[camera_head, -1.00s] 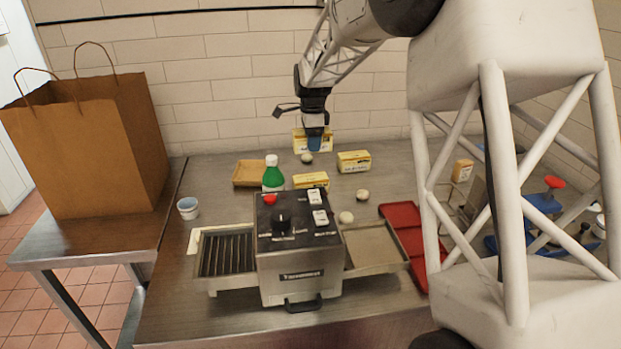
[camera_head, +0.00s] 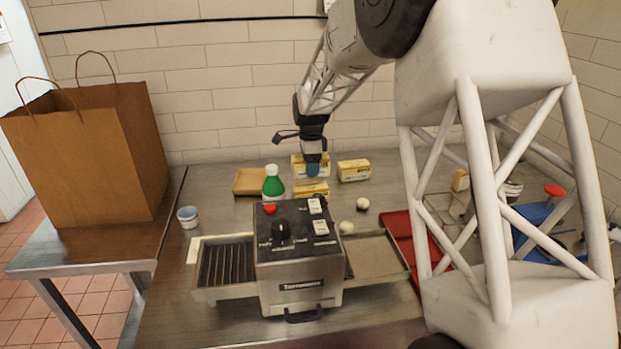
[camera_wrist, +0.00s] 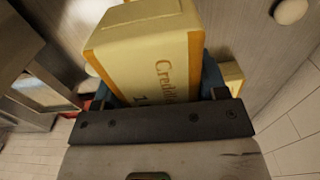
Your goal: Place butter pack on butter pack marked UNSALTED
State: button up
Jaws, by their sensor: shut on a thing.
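My gripper (camera_head: 313,169), with blue fingers, is shut on a yellow and cream butter pack (camera_head: 298,166) in the head view. The held pack fills the middle of the wrist view (camera_wrist: 145,55), with part of its printed lettering showing. A second butter pack (camera_head: 311,189) lies on the table just in front of and below the held one. A third butter pack (camera_head: 354,171) lies to the right. Too small to read in the head view, the labels do not show which is UNSALTED. I cannot tell whether the held pack touches anything below.
A toaster-like machine (camera_head: 300,270) stands in front of the packs. Small round pale items (camera_head: 362,204) lie to the right, near a red tray (camera_head: 398,226). A paper bag (camera_head: 85,155) stands far left.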

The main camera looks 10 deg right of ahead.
aim_at(310, 186)
jog(key=shift+f, duration=0.4)
jog(key=shift+f, duration=0.1)
jog(key=shift+f, duration=1.8)
jog(key=o, duration=1.2)
jog(key=shift+f, duration=0.15)
notch_tip(310, 186, up, 12)
jog(key=shift+r, duration=0.15)
